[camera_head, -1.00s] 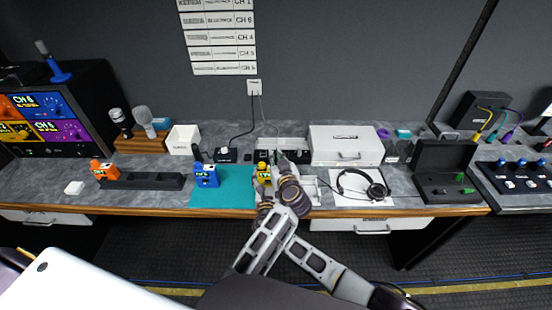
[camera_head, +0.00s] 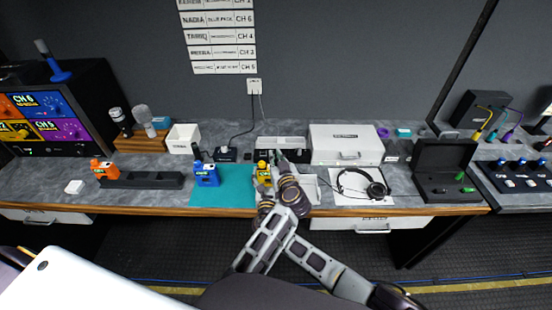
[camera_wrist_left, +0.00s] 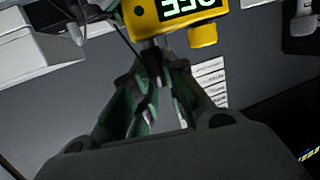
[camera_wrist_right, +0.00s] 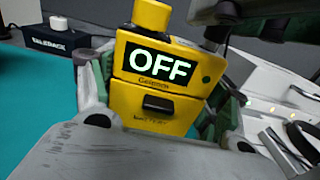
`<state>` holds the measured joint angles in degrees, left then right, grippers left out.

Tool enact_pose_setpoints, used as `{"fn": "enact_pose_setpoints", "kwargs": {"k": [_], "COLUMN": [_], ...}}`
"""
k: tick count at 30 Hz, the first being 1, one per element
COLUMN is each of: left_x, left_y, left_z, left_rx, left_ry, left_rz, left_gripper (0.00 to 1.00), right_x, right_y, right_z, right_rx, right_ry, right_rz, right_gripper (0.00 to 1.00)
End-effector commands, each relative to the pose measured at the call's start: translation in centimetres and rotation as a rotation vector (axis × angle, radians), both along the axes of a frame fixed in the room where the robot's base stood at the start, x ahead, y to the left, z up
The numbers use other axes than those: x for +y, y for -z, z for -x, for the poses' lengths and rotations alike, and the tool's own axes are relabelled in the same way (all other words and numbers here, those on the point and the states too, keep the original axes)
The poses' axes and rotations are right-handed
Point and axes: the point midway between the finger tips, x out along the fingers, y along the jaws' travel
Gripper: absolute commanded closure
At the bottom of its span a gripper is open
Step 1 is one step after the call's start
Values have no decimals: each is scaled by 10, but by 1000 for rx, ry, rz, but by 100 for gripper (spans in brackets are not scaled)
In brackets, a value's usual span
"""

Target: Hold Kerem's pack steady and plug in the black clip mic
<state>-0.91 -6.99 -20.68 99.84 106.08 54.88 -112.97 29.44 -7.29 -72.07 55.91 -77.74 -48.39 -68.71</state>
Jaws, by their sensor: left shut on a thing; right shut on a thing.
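A yellow pack (camera_head: 263,171) stands near the right edge of the teal mat. Its display reads OFF in the right wrist view (camera_wrist_right: 160,68). My right gripper (camera_wrist_right: 165,78) is shut on the pack's sides and holds it upright from the front. My left gripper (camera_head: 281,157) is just above and right of the pack. It is shut on a small dark piece (camera_wrist_left: 152,82), apparently the black clip mic's plug, mostly hidden by the fingers. The left wrist view is upside down, with the pack (camera_wrist_left: 178,14) close to the fingertips. I cannot tell whether the plug touches the socket.
A blue pack (camera_head: 207,174) stands on the teal mat (camera_head: 228,185). An orange pack (camera_head: 106,170) stands by a black rack (camera_head: 150,181). A white case (camera_head: 345,146) and a headset (camera_head: 362,183) are to the right. The mat's middle is clear.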

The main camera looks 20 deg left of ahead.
Motion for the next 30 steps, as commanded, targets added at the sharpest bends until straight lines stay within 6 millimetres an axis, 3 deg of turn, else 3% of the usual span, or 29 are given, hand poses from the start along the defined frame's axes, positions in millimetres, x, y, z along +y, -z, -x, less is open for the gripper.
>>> {"fn": "enact_pose_setpoints", "kwargs": {"k": [1,2,3,8,20,30], "left_x": [0,0,0,0,0,-11], "left_y": [2,2,2,2,3,-2], "left_z": [0,0,0,0,2,18], "left_rx": [1,1,1,3,5,2], "left_ry": [0,0,0,-1,0,0], "left_rz": [0,0,0,-1,-1,0], "left_gripper": [99,85,80,61,61,61], "right_x": [0,0,0,0,0,0], "right_y": [0,0,0,0,0,0], "right_z": [0,0,0,0,0,0], "right_rx": [0,0,0,-1,-1,-1], "right_ry": [0,0,0,0,0,0], "right_rz": [0,0,0,0,0,0], "right_gripper": [55,55,55,55,55,55]}}
